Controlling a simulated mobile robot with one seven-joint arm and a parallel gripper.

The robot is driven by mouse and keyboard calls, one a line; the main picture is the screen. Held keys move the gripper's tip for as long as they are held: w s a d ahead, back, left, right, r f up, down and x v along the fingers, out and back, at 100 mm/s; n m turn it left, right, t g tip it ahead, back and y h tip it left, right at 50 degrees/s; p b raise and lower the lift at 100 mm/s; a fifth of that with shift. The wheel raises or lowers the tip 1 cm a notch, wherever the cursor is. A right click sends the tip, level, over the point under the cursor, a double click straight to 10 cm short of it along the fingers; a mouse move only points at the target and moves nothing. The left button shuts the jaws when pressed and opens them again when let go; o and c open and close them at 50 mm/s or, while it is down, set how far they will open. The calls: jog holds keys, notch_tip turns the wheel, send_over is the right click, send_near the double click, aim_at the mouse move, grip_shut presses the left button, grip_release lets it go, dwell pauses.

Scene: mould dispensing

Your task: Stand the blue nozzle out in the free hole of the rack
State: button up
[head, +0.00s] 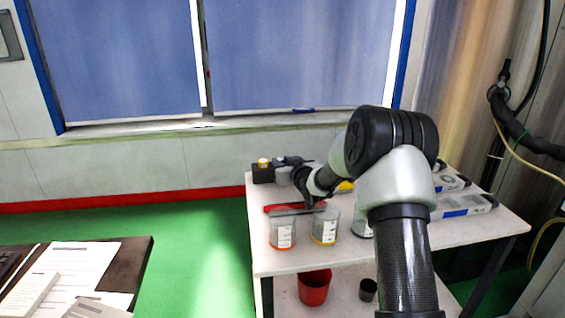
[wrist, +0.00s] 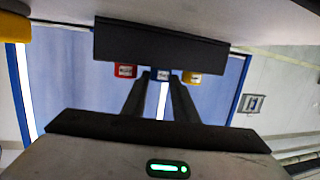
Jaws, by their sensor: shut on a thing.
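The dark rack (head: 262,174) stands at the far left corner of the white table in the head view. The wrist view looks upside down, with the rack (wrist: 160,42) at the top. A red nozzle (wrist: 125,71) and a yellow nozzle (wrist: 192,78) stick out of it. The blue nozzle (wrist: 162,74) shows between these two, at the tips of my gripper (wrist: 161,80), which is shut on it. My gripper (head: 292,172) is beside the rack in the head view. The nozzle's lower end and the hole are hidden, so I cannot tell how far in it sits.
Labelled clear cups, one orange-based (head: 283,232) and one yellow-based (head: 326,226), stand at the table's front. A red thing (head: 275,208) lies behind them. Cases (head: 464,206) lie at the right. A red bin (head: 314,288) and a dark cup (head: 368,290) are below.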

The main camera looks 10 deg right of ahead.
jog(key=o, duration=1.1)
jog(key=shift+r, duration=0.1)
notch_tip(320, 180, up, 10)
jog(key=p, duration=0.3)
jog(key=s+d+r+m+g+h, duration=0.1)
jog(key=s+r+g+h, duration=0.2)
jog(key=s, duration=1)
jog(key=s+r+g+h, duration=0.15)
jog(key=s+r, duration=0.45)
jog(key=s, duration=0.7)
jog(key=s+a+f+m+g+y, duration=0.1)
jog(key=s+f+g, duration=0.2)
jog(key=s, duration=1.1)
jog(key=s+a+f+g+y, duration=0.1)
jog(key=s+f+g, duration=0.15)
jog(key=s, duration=1.05)
jog(key=shift+h, duration=0.25)
jog(key=r+p, duration=2.4)
jog(key=p, duration=0.1)
jog(key=shift+s+d, duration=0.1)
jog(key=shift+d, duration=0.1)
